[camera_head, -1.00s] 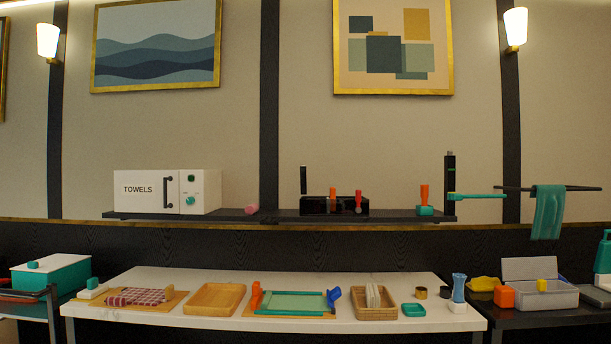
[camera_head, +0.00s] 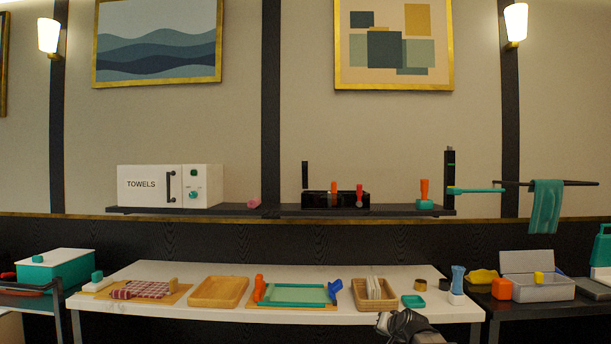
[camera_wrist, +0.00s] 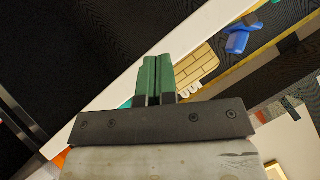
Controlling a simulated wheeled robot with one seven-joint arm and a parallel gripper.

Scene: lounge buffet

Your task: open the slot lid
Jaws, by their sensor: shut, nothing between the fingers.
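I cannot tell for sure which thing is the slot lid. On the far left, a teal box (camera_head: 60,272) has a closed white top with a teal knob. On the wall shelf, a black box (camera_head: 322,199) holds orange and red handled items. My gripper (camera_wrist: 153,60) is shut and empty, its green fingers together. In the head view my gripper (camera_head: 384,322) is low at the white table's front edge, apart from these things.
The white table (camera_head: 220,312) holds a wooden tray (camera_head: 218,304), a green board (camera_head: 294,294), a basket (camera_head: 361,294) and a teal dish (camera_head: 413,301). A blue item (camera_wrist: 237,38) shows in the wrist view. A towel (camera_head: 545,208) hangs on a rail at the right.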

